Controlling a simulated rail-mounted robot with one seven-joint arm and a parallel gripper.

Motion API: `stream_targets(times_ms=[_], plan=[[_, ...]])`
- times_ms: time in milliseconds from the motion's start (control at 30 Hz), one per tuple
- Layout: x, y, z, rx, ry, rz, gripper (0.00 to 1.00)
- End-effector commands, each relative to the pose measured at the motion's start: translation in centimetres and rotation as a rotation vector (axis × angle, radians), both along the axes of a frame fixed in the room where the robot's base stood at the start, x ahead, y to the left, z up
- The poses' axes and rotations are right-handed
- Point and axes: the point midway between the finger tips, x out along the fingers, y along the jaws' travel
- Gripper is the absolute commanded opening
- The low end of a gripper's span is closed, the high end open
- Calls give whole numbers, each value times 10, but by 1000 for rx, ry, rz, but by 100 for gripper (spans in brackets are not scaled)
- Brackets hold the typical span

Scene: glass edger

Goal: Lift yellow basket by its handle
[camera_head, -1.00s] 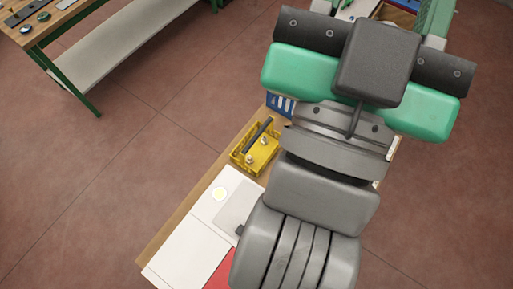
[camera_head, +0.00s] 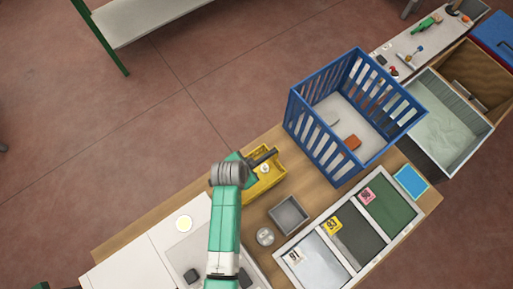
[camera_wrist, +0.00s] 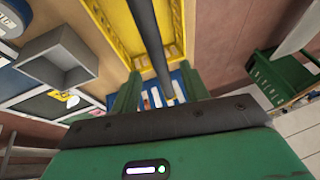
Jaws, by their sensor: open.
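The yellow basket (camera_head: 265,185) stands on the wooden bench, partly hidden by my arm in the head view. Its dark bar handle (camera_head: 262,158) runs along the top. In the wrist view, the yellow basket (camera_wrist: 113,20) fills the top middle, and the dark handle (camera_wrist: 147,35) runs down the picture between my fingers. My gripper (camera_wrist: 160,78) is open, with one green finger on each side of the handle in the picture. I cannot tell how deep the bar lies between them. In the head view my wrist hides the fingers.
A blue slatted crate (camera_head: 338,172) stands right of the basket. A small grey tray (camera_head: 289,215) and a round metal item (camera_head: 265,237) are close by. White sheets (camera_head: 130,262) lie to the left.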

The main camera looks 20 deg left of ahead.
Motion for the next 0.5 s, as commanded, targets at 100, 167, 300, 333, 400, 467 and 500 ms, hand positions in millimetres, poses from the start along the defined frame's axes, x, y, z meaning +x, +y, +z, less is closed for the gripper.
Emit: stream_targets(times_ms=[100,167,300,333,400,467,500], plan=[[6,0,-9,0,-1,0,45],[9,-1,-15,1,-3,0,45],[13,-1,-22,2,-5,1,45],[13,-1,-22,2,-5,1,45],[16,-2,-27,1,-4,1,45],[21,-4,-36,1,-3,0,45],[25,-5,-43,1,-3,1,45]])
